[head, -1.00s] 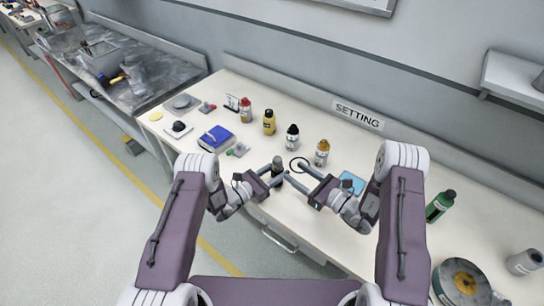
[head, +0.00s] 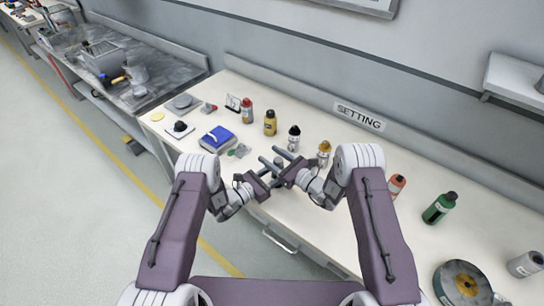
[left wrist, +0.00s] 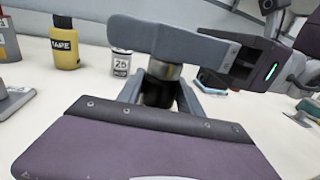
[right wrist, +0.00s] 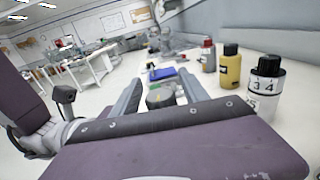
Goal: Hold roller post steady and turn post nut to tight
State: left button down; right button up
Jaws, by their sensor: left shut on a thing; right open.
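The roller post (left wrist: 158,92) is a dark upright cylinder, held between the fingers of my left gripper (left wrist: 158,97) in the left wrist view. A metallic band, seemingly the post nut (left wrist: 163,70), sits above the dark part. In the head view my left gripper (head: 274,180) is shut on the post from the left. My right gripper (head: 277,158) is open, reaching in from the right just above it. One right finger crosses in front of the post top in the left wrist view. In the right wrist view the post (right wrist: 160,96) stands between the open right fingers (right wrist: 161,90); contact cannot be told.
Bottles stand behind the grippers: red (head: 247,110), yellow (head: 270,122), black-capped (head: 293,138) and gold-topped (head: 324,153). A blue box (head: 217,138) lies left. A green bottle (head: 439,208) and a round reel (head: 462,284) are right. The bench front is mostly clear.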

grip_shut()
jog(key=shift+w+d+m+t+h, duration=0.1)
jog(key=shift+w+m+t+h, duration=0.05)
jog(key=shift+m+t+h, duration=1.05)
jog(key=shift+w+d+m+t+h, duration=0.1)
jog(key=shift+d+m+t+h, duration=0.1)
jog(key=shift+m+t+h, duration=0.3)
grip_release()
jog(key=v, duration=1.2)
jog(key=shift+r, duration=0.15)
